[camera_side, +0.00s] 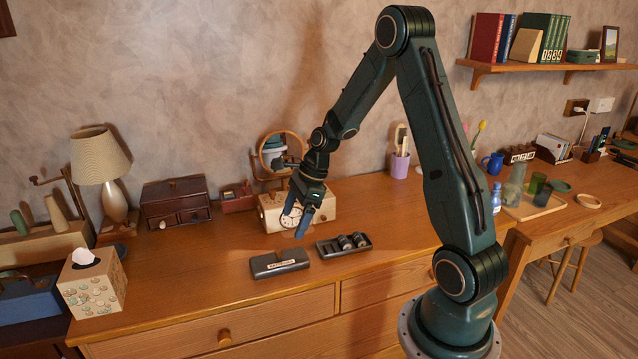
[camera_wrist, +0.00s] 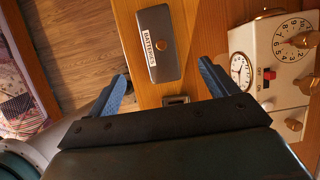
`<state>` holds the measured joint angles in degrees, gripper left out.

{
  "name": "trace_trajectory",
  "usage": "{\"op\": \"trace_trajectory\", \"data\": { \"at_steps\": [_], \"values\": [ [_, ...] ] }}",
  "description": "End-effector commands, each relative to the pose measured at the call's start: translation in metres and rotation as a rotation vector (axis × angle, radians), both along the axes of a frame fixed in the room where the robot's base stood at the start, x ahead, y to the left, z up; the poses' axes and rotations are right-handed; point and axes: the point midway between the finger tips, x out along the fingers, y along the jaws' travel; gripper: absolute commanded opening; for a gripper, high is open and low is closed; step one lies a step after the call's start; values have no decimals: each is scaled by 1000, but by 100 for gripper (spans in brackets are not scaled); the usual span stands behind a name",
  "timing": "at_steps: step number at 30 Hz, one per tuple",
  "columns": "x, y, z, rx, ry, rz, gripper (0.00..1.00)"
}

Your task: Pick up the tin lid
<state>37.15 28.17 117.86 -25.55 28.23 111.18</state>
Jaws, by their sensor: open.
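The tin lid (camera_side: 279,263) is a dark grey slab with a white label and a small knob. It lies on the wooden dresser top near the front edge. In the wrist view the lid (camera_wrist: 168,62) shows its "BATTERIES" label and round brown knob. My gripper (camera_side: 297,224) is above and behind the lid in the side view, apart from it. In the wrist view its blue fingers (camera_wrist: 163,74) are spread and nothing is between them. The open tin (camera_side: 344,245), holding dark cylinders, sits just right of the lid.
A cream box with a clock dial (camera_side: 320,205) stands close behind the tin. A round mirror (camera_side: 282,152) stands behind it. A tissue box (camera_side: 93,283) and lamp (camera_side: 100,165) are at left. The dresser top left of the lid is clear.

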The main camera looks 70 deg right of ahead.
Motion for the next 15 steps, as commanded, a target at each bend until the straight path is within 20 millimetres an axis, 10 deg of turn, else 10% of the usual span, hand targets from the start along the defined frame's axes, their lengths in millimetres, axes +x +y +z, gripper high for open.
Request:
{"op": "trace_trajectory", "data": {
  "at_steps": [15],
  "values": [
    [16, 17, -56, 0, 2, 2, 85]
  ]
}}
